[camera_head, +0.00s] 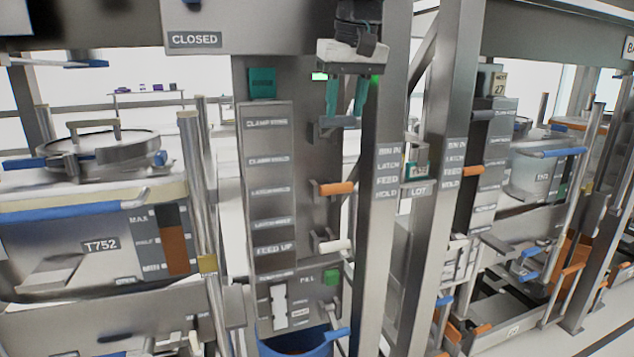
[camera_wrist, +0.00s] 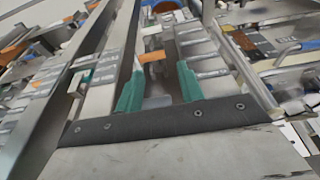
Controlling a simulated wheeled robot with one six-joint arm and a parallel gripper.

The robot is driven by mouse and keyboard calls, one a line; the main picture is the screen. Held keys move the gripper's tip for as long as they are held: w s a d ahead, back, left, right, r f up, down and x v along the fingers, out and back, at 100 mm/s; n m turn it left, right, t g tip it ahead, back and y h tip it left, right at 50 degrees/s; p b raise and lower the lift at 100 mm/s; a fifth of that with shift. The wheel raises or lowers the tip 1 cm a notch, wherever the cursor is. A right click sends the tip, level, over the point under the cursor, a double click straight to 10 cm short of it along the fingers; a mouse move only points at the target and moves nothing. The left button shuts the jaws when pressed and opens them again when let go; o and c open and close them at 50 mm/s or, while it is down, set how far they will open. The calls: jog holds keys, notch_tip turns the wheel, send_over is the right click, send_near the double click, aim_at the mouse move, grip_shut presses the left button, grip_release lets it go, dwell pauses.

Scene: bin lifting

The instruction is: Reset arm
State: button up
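My gripper (camera_head: 346,108) hangs at the top centre of the head view, in front of the steel control column (camera_head: 265,190). Its two teal fingers point down and stand apart, with nothing between them. In the wrist view my gripper (camera_wrist: 158,80) also shows both teal fingers spread. An orange lever (camera_wrist: 152,57) shows beyond the gap there, apart from the fingers. In the head view an orange lever (camera_head: 337,188) sticks out of the column below the gripper. A grey bar (camera_head: 340,123) lies just under the fingertips; whether they touch it I cannot tell.
A steel post (camera_head: 383,230) stands close right of my gripper. A lidded bin marked T752 (camera_head: 100,243) stands at left. A blue bin (camera_head: 298,343) is below the column. A white-tipped lever (camera_head: 335,246) also juts out. A second station (camera_head: 540,175) is at right.

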jog(key=s+d+f+m, duration=0.1)
jog(key=s+d+f, duration=0.6)
jog(key=s, duration=0.4)
jog(key=s+d+f+m+g, duration=0.1)
jog(key=s+d+f, duration=0.6)
jog(key=s, duration=0.5)
jog(key=s+d+f+m+h, duration=0.1)
jog(key=s+d+f, duration=0.6)
jog(key=s+f, duration=0.3)
jog(key=shift+s+d+f+m+g, duration=0.15)
jog(key=shift+s+f+m+g, duration=0.2)
jog(key=shift+s, duration=0.3)
jog(key=shift+r, duration=0.1)
jog(key=shift+c, duration=0.2)
